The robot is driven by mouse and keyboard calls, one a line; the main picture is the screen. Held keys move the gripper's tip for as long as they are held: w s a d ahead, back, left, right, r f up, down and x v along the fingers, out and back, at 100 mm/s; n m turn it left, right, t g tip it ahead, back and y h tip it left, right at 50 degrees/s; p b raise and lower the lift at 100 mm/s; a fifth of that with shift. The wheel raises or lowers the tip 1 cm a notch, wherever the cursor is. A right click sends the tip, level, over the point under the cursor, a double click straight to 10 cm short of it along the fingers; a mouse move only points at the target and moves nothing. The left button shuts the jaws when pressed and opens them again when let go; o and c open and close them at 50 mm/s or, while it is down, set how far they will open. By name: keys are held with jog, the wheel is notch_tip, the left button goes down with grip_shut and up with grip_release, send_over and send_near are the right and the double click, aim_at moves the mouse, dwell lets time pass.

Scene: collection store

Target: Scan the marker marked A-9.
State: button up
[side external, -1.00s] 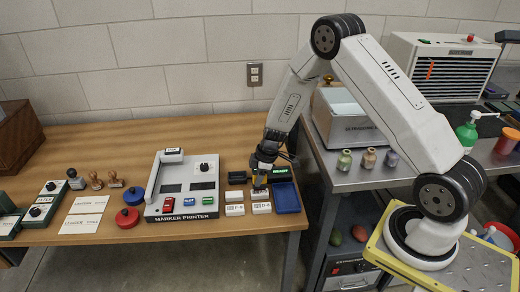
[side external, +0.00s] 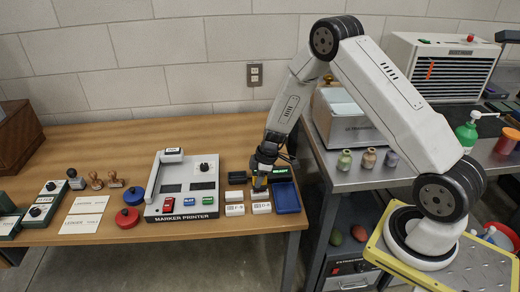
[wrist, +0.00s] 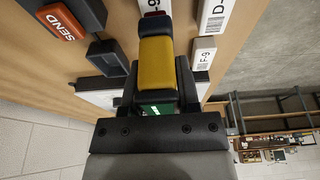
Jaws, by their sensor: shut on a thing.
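My gripper (side external: 262,165) is shut on a yellow and black handheld scanner (wrist: 157,60) and holds it nose down over the wood table. The yellow body also shows in the side view (side external: 260,178). At the scanner's nose is a white marker (wrist: 151,4) with a "9"; the rest of its label is hidden. A red patch shows at the nose. Beside it in the wrist view are markers labelled "D-" (wrist: 215,14), cut off, and "F-9" (wrist: 202,58). In the side view, white markers (side external: 235,196) (side external: 234,210) (side external: 261,208) lie around the nose. I cannot read A-9 anywhere.
The marker printer (side external: 184,192) is to the left. A grey steel bench (side external: 345,178) with small bottles adjoins on the right.

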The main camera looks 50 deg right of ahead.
jog(key=shift+f, duration=0.5)
dwell(1.1)
jog(key=shift+r, duration=0.1)
jog(key=shift+r, duration=3.45)
